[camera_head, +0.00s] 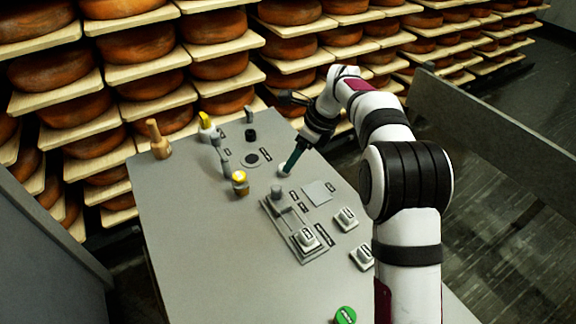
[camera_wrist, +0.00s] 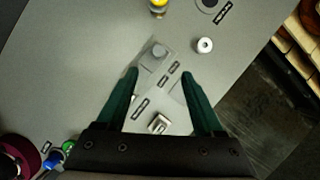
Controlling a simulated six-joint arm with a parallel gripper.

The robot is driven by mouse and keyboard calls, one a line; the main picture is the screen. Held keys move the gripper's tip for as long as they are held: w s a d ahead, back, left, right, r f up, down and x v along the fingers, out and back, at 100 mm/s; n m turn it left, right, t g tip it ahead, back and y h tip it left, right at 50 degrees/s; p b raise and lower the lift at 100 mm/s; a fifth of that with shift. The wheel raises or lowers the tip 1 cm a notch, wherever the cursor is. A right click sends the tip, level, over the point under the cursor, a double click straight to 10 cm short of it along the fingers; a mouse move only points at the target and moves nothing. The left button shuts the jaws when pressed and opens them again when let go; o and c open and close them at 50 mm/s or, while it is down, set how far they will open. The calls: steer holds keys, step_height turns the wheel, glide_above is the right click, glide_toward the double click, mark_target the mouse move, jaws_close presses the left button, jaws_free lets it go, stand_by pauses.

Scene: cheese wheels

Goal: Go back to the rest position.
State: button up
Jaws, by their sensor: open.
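My gripper (camera_head: 290,166) is above the middle of the grey table (camera_head: 185,235), its dark green fingers pointing down. In the wrist view my gripper (camera_wrist: 160,72) has its two fingers spread wide apart with nothing between the tips that it holds. A small white cylinder (camera_head: 284,171) stands just below the fingertips in the head view. My arm reaches in from the right side of the head view.
A slotted grey fixture (camera_head: 293,240) with a grey knob and a labelled block is on the table. A yellow-topped jar (camera_head: 240,183), a wooden bottle-shaped piece (camera_head: 158,140), small labelled blocks (camera_head: 346,218) and a green cap (camera_head: 345,315) stand around. Shelves of cheese wheels (camera_head: 220,65) line the back.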

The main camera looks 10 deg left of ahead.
steer(key=shift+r, duration=0.1)
stand_by(0.3)
steer(key=s+d+r+n+h, duration=0.1)
steer(key=s+d+r+n, duration=0.4)
steer(key=s, duration=0.4)
steer(key=s+d+r+n, duration=0.2)
steer(key=s+d+r, duration=0.1)
steer(key=s+d, duration=0.45)
steer(key=s+d+f+n, duration=0.1)
steer(key=s+d+n, duration=0.1)
steer(key=s, duration=0.5)
steer(key=s+d+f+n+h, duration=0.1)
steer(key=s+d+f+n, duration=0.1)
steer(key=s, duration=0.5)
steer(key=s+d+f+n+g, duration=0.1)
steer(key=s+d+f+n, duration=0.1)
steer(key=s, duration=0.5)
steer(key=shift+n+h, duration=0.3)
steer(key=shift+n, duration=0.5)
